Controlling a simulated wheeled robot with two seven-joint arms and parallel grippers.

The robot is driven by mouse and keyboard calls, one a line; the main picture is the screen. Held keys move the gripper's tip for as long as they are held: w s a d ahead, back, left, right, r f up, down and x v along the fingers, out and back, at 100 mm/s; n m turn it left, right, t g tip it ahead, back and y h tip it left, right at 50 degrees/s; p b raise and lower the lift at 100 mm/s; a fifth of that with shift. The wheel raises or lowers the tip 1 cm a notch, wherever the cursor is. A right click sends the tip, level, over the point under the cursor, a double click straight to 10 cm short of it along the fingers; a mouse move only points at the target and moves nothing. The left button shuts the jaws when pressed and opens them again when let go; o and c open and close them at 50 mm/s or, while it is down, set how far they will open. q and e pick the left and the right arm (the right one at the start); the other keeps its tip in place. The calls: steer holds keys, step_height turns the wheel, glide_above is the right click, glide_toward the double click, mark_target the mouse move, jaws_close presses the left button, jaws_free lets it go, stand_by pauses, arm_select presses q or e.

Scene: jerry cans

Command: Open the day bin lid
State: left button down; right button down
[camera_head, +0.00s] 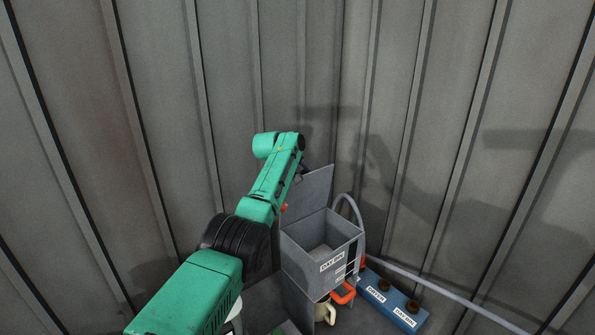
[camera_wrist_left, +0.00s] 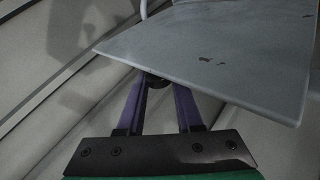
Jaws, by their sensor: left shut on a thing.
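The grey day bin (camera_head: 318,260), with a DAY BIN label on its front, stands by the corner of the walls. Its lid (camera_head: 310,194) stands raised, roughly upright at the back left of the bin, and the bin's inside shows. In the left wrist view the lid (camera_wrist_left: 225,50) is a grey panel across the top. My left gripper (camera_head: 303,172) is at the lid's upper edge, partly hidden by my arm. Its purple fingers (camera_wrist_left: 158,84) are shut on a small dark part at the lid's edge, perhaps its knob. My right gripper does not show.
A blue box (camera_head: 390,300) with two labelled round openings stands right of the bin. A beige can (camera_head: 325,313) and an orange handle (camera_head: 344,293) are in front. A grey hose (camera_head: 440,288) runs right. Corrugated walls stand close behind.

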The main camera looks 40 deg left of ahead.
arm_select(q)
steer(key=shift+s+f, duration=0.1)
steer(key=shift+f, duration=0.3)
steer(key=c, duration=0.5)
jaws_free()
steer(key=shift+a, duration=0.1)
steer(key=shift+c, duration=0.2)
steer(key=shift+a, duration=0.1)
steer(key=b+v, duration=0.7)
steer(key=v, duration=0.7)
steer(key=shift+s+a+r+b, duration=0.1)
steer(key=shift+r+b, duration=0.2)
